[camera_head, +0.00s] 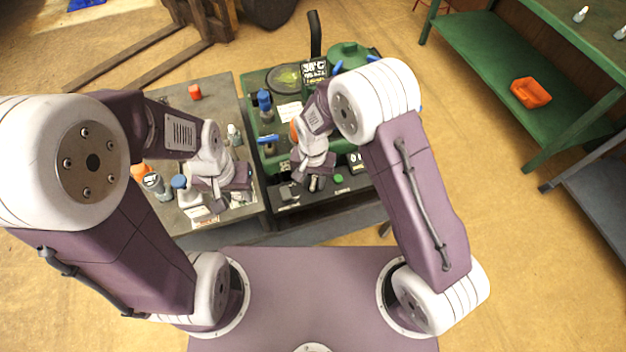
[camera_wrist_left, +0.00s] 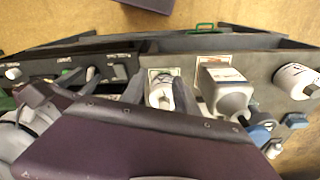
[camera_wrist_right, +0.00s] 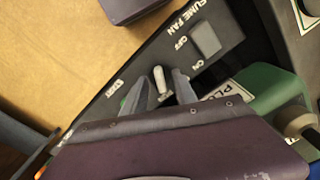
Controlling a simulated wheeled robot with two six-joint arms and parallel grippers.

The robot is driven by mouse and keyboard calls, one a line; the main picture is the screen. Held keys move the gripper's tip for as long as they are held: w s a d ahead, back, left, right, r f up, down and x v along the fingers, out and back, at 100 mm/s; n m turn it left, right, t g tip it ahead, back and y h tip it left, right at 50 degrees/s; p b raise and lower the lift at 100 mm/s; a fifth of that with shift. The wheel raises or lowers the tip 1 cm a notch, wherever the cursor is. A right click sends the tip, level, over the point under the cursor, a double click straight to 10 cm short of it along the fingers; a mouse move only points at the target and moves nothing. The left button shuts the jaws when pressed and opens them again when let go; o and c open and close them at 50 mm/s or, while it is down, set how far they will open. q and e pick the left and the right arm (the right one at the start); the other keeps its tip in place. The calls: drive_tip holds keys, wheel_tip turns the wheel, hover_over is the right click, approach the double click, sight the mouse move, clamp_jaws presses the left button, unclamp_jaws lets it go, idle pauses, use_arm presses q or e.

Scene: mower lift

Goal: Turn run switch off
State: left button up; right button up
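A control panel (camera_wrist_right: 180,60) fills the middle of the right wrist view. It carries a pale toggle lever (camera_wrist_right: 160,80), which I take for the run switch; the small label (camera_wrist_right: 118,85) beside it is hard to read. My right gripper (camera_wrist_right: 160,90) is open, with one finger on each side of the lever. Whether a finger touches it I cannot tell. My right gripper (camera_head: 315,182) also shows over the panel's front in the head view. My left gripper (camera_wrist_left: 160,92) is open over the left bench, with a white bottle (camera_wrist_left: 161,88) between or just beyond its fingers.
A grey rocker switch (camera_wrist_right: 206,38) marked FUME FAN, OFF and ON sits near the lever. Another bottle (camera_wrist_left: 226,92) stands close to my left gripper. The left bench (camera_head: 222,92) holds several bottles. A green shelf (camera_head: 500,75) with an orange bin (camera_head: 530,92) stands right.

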drive_tip(key=shift+w+f, duration=0.15)
clamp_jaws()
drive_tip(key=shift+n+p, duration=0.5)
drive_tip(key=shift+n, duration=0.6)
drive_tip(key=n+p, duration=0.1)
drive_tip(key=n, duration=0.2)
drive_tip(key=shift+n, duration=0.3)
drive_tip(key=n+p, duration=0.1)
drive_tip(key=n, duration=0.5)
